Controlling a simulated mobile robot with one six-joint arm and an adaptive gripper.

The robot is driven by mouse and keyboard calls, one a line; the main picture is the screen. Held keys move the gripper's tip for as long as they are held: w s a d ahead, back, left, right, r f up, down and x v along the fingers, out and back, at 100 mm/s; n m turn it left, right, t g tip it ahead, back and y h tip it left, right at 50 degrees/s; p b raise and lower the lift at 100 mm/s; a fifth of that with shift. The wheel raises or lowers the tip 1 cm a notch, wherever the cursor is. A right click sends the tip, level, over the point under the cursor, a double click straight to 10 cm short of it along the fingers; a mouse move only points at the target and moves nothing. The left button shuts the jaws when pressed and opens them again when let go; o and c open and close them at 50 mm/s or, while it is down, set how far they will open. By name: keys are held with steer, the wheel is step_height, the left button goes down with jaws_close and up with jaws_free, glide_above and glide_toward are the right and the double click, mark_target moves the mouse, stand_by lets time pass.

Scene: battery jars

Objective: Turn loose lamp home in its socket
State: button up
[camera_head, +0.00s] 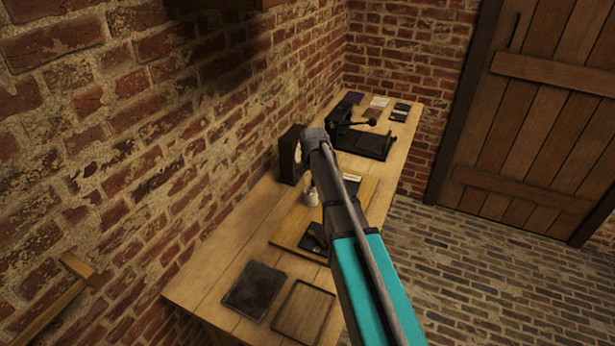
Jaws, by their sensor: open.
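A small pale, bulb-like object (312,196) stands on a light wooden board (288,226) on the bench, just left of my arm. It may be the lamp; it is too small to tell how it sits in a socket. My arm reaches in from the lower right, over the bench, and covers the right part of the board. I cannot make out my gripper; the arm appears to hide it. A small dark item (315,237) lies on the board beside the arm, partly covered by it.
The long wooden bench (215,268) runs along a brick wall. A dark upright box (289,155) and a black apparatus (364,142) stand farther back. A dark slab (254,289) and a brown tray (303,312) lie at the near end. Open floor (470,265) is on the right.

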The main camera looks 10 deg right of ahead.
steer(key=c, duration=1.2)
steer(key=shift+c, duration=0.6)
steer(key=shift+m, duration=0.4)
steer(key=m+h, duration=0.1)
steer(key=m, duration=0.2)
steer(key=shift+s+m, duration=0.1)
steer(key=shift+m, duration=0.3)
steer(key=shift+d+m+g+h, duration=0.1)
steer(key=shift+m+g+h, duration=0.2)
steer(key=shift+m, duration=0.6)
